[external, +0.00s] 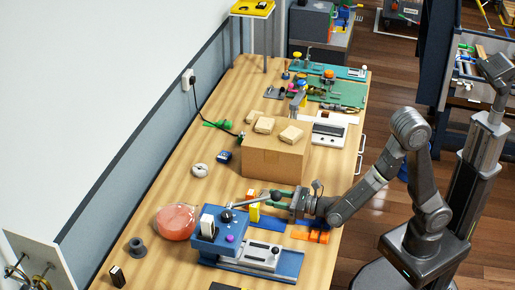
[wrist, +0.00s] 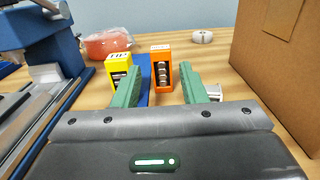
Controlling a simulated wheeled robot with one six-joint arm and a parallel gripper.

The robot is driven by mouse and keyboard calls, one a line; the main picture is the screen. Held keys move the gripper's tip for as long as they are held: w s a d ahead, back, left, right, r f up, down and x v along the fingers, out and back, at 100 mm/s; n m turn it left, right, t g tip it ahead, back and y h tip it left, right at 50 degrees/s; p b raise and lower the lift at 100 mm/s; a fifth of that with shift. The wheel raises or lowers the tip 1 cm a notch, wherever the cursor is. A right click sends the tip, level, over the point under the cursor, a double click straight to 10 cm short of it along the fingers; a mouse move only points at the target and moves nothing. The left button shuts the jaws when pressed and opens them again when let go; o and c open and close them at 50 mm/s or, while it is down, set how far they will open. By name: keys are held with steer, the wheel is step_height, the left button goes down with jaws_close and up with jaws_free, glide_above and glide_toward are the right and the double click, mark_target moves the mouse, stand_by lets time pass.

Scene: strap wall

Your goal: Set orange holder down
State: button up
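The orange holder (wrist: 155,75) stands upright in the wrist view, with dark and silvery round items in its open front. It lies ahead of my gripper (wrist: 163,82), in the gap between the two green fingers. Bare space shows on both sides of it, so the fingers are open and do not appear to touch it. In the external view the orange holder (external: 250,194) shows small beyond my gripper (external: 271,199). A similar yellow holder (wrist: 118,64) stands just left of it, partly behind the left finger.
A blue strip (wrist: 144,72) lies between the holders. A blue machine (external: 222,238) stands close on the left, its lever reaching near the holders. A cardboard box (external: 275,158) stands on the right in the wrist view. A pinkish bowl-like thing (external: 175,222) is farther back.

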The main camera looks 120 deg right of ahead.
mark_target(255, 194)
steer(key=p+x, duration=0.1)
steer(key=x, duration=0.6)
steer(key=shift+w+d+f, duration=0.1)
steer(key=shift+c, duration=0.5)
jaws_close()
